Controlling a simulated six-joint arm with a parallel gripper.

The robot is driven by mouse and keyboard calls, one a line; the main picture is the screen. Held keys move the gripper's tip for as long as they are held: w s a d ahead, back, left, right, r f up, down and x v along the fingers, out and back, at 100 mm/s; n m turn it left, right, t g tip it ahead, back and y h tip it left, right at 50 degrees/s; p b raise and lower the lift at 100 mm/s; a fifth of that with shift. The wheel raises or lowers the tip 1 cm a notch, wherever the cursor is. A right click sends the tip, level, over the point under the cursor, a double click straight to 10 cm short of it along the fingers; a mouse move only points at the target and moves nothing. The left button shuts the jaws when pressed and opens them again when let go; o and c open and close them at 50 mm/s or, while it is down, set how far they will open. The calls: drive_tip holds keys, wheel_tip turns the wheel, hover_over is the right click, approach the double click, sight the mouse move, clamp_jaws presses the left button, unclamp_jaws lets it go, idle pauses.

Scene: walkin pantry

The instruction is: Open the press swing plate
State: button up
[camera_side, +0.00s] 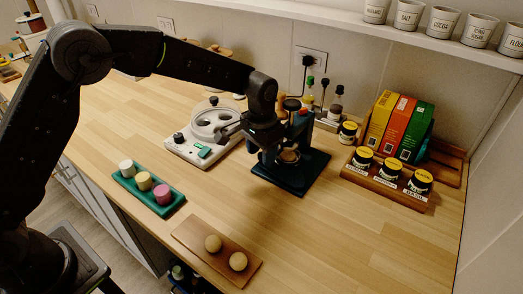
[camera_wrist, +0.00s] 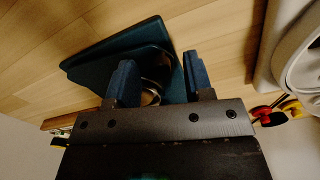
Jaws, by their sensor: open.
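The press has a dark teal base (camera_side: 312,176) on the wooden counter, right of the middle in the side view. In the wrist view the teal base (camera_wrist: 100,58) lies beyond the fingers, with a dark frame and a curved pale rim showing between them. A round brownish part (camera_side: 288,156) of the press shows beside my gripper. My gripper (camera_wrist: 160,78) is open at the press, one blue finger on each side of the curved rim. I cannot tell whether a finger touches it, or which part is the swing plate. My arm hides part of the press.
A white appliance (camera_side: 205,132) stands close to the left of the press. A teal tray (camera_side: 148,190) with three coloured cylinders and a wooden board (camera_side: 217,252) with two balls lie nearer. A jar rack (camera_side: 387,187) stands right. Counter in front right is clear.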

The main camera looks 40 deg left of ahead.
clamp_jaws()
idle(0.4)
